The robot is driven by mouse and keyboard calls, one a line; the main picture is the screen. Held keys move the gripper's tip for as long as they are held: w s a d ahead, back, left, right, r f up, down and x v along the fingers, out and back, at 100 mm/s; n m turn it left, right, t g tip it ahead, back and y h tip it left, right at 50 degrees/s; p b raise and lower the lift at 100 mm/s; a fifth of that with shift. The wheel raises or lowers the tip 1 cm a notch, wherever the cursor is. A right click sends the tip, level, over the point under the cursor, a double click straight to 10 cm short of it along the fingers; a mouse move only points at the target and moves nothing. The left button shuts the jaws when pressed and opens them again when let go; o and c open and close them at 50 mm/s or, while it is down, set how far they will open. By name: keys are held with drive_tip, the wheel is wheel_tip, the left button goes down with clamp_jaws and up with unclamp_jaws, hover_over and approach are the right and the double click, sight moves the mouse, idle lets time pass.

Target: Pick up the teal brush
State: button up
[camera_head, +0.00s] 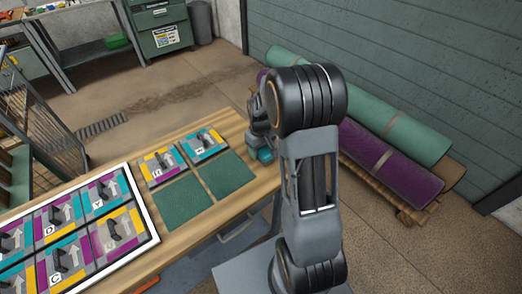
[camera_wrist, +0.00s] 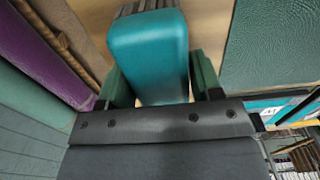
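The teal brush (camera_wrist: 148,50) fills the upper middle of the wrist view, a block-shaped teal body with brownish slats at its far end. It also shows as a small teal patch (camera_head: 265,155) at the table's right edge in the head view, mostly hidden by my arm. My gripper (camera_wrist: 163,85) is around the brush, with one dark green finger on each side. The fingers stand apart, and a thin gap shows on the right side. The brush lies slightly askew between them. Whether the left finger touches it is hidden.
The wooden table (camera_head: 215,222) carries two green mats (camera_head: 227,174), two picture cards (camera_head: 203,147) and a large picture board (camera_head: 152,229). A teal rolled rug (camera_head: 395,120) and a purple rolled rug (camera_head: 385,165) lie on a pallet beyond my arm.

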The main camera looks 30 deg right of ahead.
drive_tip(key=c, duration=0.6)
drive_tip(key=shift+r, duration=0.1)
drive_tip(key=shift+r, duration=0.5)
wheel_tip(320, 180, up, 2)
drive_tip(key=shift+r, duration=0.2)
drive_tip(key=s+a+r, duration=0.6)
drive_tip(key=s, duration=0.1)
drive_tip(key=s+a+r, duration=0.3)
drive_tip(key=shift+s+a+r, duration=0.15)
drive_tip(key=shift+s+r, duration=0.1)
